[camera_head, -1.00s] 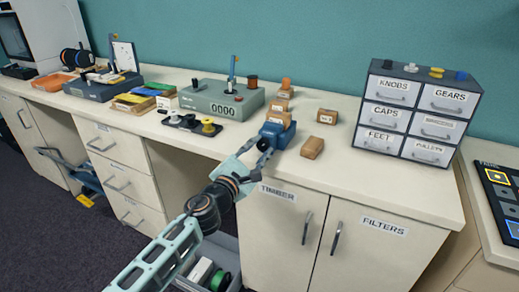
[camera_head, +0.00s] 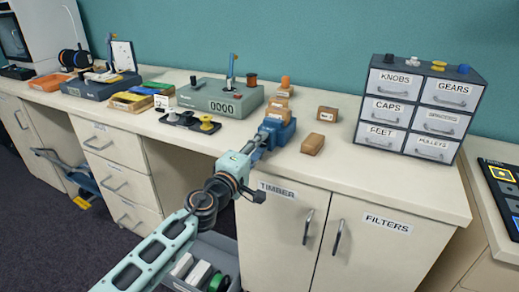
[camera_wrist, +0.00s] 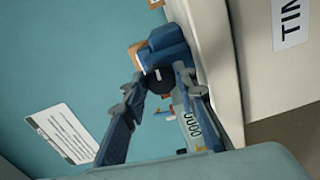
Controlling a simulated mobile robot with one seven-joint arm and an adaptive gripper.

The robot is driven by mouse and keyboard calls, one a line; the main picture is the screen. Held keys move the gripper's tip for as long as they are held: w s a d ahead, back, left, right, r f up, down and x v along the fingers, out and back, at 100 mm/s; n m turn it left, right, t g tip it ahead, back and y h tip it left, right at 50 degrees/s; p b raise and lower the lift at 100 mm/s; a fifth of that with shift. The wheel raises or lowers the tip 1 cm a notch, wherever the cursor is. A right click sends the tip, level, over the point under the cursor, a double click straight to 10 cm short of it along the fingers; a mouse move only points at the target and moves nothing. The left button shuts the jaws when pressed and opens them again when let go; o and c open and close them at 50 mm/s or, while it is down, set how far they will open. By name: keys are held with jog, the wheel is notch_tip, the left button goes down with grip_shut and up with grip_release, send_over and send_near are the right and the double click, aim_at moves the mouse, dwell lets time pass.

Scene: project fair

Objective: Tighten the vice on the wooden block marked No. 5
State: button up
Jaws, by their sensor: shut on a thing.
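The blue vice (camera_head: 282,131) stands at the front edge of the counter; it also shows in the wrist view (camera_wrist: 168,45). A wooden block (camera_head: 277,114) with a pale label sits at the vice's jaws, and a bit of wood shows beside the vice in the wrist view (camera_wrist: 136,54). The label is too small to read. My gripper (camera_head: 262,143) reaches the front of the vice. In the wrist view my gripper (camera_wrist: 158,82) is shut on the dark round knob (camera_wrist: 155,74) of the vice, one finger on each side.
Loose wooden blocks (camera_head: 313,143) (camera_head: 327,113) lie right of the vice, and others are stacked behind it. A grey counter box (camera_head: 222,97) and a tray of spools (camera_head: 190,121) stand to the left. A labelled drawer unit (camera_head: 415,113) stands to the right.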

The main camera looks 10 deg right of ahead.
jog(key=m, duration=0.1)
jog(key=m+b, duration=0.1)
jog(key=m, duration=0.1)
jog(key=m+b, duration=0.1)
jog(key=shift+f+m, duration=0.25)
jog(key=shift+m, duration=0.05)
jog(key=m+b, duration=0.2)
jog(key=m, duration=0.2)
jog(key=shift+a+f+m, duration=0.1)
jog(key=shift+m, duration=0.2)
jog(key=m+b, duration=0.2)
jog(key=m, duration=0.1)
jog(key=shift+m, duration=0.3)
jog(key=m+b, duration=0.2)
jog(key=m, duration=0.2)
jog(key=shift+w+a+m, duration=0.1)
jog(key=shift+m, duration=0.2)
jog(key=m+b, duration=0.1)
jog(key=m, duration=0.2)
jog(key=shift+m+b, duration=0.3)
jog(key=m+b, duration=0.1)
jog(key=m, duration=0.3)
jog(key=shift+w+a, duration=0.1)
jog(key=m, duration=0.4)
jog(key=shift+r, duration=0.25)
jog(key=shift+m, duration=1.8)
